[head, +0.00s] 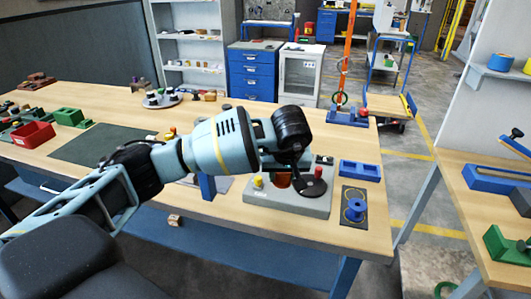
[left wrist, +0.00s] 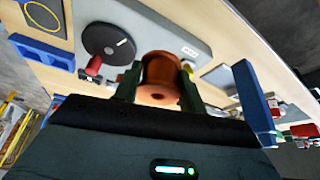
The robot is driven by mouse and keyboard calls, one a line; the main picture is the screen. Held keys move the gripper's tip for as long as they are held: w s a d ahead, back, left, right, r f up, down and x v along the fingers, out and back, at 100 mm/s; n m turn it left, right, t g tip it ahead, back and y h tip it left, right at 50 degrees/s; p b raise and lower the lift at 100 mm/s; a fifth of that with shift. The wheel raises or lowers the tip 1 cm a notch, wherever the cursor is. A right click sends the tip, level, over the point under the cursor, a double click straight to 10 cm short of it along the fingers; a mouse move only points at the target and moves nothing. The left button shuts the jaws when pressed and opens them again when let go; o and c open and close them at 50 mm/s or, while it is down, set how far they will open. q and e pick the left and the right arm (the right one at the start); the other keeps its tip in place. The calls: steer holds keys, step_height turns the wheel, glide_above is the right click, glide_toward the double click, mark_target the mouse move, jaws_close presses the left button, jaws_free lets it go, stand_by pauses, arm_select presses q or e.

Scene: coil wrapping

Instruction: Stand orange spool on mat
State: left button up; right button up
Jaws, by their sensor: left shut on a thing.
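The orange spool (head: 283,181) shows partly below my left gripper (head: 286,172) in the head view. In the left wrist view the orange spool (left wrist: 160,72) sits between the two fingers of my left gripper (left wrist: 160,90), which are shut on it. It is over or at the grey winding station (head: 287,199); I cannot tell whether it touches it. The small dark mat (head: 353,221) with yellow rings lies right of the station. A blue spool (head: 355,208) stands on it. The mat (left wrist: 46,14) also shows at the top left of the wrist view. My right gripper is not in view.
A dark disc (head: 313,188) with a red knob is beside the orange spool on the station. A blue tray (head: 360,171) lies behind the mat. A blue post (head: 207,185) stands left of the station. The table's front edge runs close to the mat.

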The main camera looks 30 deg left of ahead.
arm_select(q)
steer(key=s+d+f+m+h, duration=0.2)
steer(key=s+d+f+m, duration=0.3)
steer(key=s+d+f, duration=0.4)
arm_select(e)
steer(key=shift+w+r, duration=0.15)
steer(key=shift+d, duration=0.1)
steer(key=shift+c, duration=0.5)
arm_select(q)
steer(key=s+a+f+m, duration=0.1)
steer(key=s+a+f, duration=0.3)
steer(key=a+f, duration=0.1)
steer(key=shift+s+a+t+h, duration=0.2)
steer(key=shift+s+t+h, duration=0.1)
steer(key=shift+t, duration=0.1)
